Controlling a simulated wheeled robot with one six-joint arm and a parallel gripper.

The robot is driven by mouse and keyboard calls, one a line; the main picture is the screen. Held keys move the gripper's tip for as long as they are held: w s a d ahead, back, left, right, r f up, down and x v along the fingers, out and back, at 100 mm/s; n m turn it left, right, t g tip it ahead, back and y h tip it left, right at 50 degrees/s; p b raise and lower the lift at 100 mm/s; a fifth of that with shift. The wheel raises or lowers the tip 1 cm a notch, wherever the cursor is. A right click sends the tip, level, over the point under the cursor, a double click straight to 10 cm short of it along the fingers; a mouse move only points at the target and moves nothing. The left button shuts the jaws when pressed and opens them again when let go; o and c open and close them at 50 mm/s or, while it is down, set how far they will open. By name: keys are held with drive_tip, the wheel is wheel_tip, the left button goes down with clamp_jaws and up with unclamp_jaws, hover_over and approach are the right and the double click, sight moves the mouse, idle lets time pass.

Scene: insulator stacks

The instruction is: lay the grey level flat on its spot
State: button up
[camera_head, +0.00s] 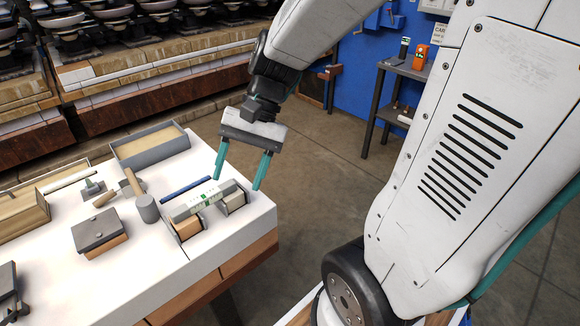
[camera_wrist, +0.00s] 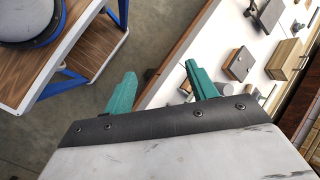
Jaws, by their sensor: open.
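The grey level (camera_head: 201,202), a bar with a greenish vial window near its middle, lies across two small blocks near the right edge of the white table. The near block (camera_head: 187,226) is wooden-sided; the other block (camera_head: 234,199) stands under the level's right end. My gripper (camera_head: 237,183) is open and empty, its two teal fingers pointing down by the level's right end, apparently above it. Its fingers (camera_wrist: 160,72) also show in the wrist view, spread apart beside the table edge. I cannot make out the level in the wrist view. No marked spot is clearly visible.
A blue bar (camera_head: 186,188) lies just behind the level. A mallet (camera_head: 146,204), a lidded box (camera_head: 99,231) and a grey-walled tray (camera_head: 150,146) stand to the left on the white table (camera_head: 150,268). Floor is open right of the table; a grey side table (camera_head: 405,69) stands behind.

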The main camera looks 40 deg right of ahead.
drive_tip(key=s+d+r+n+t+h, duration=0.2)
drive_tip(key=s+r+n+h, duration=0.3)
drive_tip(key=s, duration=0.5)
drive_tip(key=shift+s+d+r+n+t+h, duration=0.15)
drive_tip(key=shift+s+d+n+t+h, duration=0.35)
drive_tip(key=shift+n, duration=0.6)
drive_tip(key=shift+w, duration=0.15)
